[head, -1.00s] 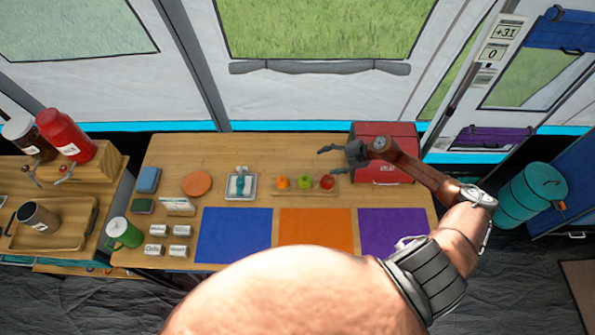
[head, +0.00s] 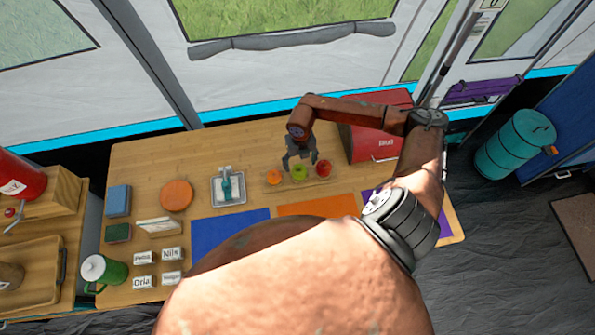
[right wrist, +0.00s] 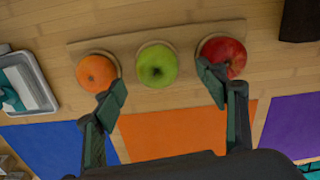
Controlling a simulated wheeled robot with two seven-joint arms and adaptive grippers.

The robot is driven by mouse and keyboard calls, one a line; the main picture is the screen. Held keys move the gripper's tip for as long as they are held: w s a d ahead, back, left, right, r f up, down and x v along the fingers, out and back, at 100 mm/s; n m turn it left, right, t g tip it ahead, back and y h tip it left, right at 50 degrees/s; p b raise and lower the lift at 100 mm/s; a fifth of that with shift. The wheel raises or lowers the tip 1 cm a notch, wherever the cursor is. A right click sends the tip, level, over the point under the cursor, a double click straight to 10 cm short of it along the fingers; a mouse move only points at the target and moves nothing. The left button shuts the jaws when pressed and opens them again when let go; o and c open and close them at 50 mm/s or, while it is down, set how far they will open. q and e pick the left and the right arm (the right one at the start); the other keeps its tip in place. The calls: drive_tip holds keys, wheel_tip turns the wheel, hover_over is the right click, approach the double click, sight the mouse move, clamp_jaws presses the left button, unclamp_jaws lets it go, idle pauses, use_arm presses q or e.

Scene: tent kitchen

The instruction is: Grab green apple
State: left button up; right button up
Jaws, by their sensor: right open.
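The green apple (head: 299,173) sits on a wooden board (head: 325,182), between an orange (head: 275,177) on the left and a red apple (head: 323,168) on the right. In the right wrist view the green apple (right wrist: 157,65) rests in the board's middle round spot, ahead of the fingers. My right gripper (head: 299,162) is open and empty, pointing down just above and behind the green apple. In the right wrist view its fingers (right wrist: 163,85) are spread, one near the orange and one overlapping the edge of the red apple. Whether they touch cannot be told. My left gripper is not seen.
Blue (head: 225,232), orange (head: 318,206) and purple mats lie in front of the board. A grey tray (head: 243,203) is left of it. A red box (head: 363,140) stands behind right, partly under my right arm. Bare table lies behind the fruit.

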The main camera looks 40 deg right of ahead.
sight(299, 169)
drive_tip(key=f, duration=0.6)
drive_tip(key=shift+a, duration=0.25)
drive_tip(key=shift+c, duration=0.3)
drive_tip(key=shift+r, duration=0.1)
drive_tip(key=c, duration=1.2)
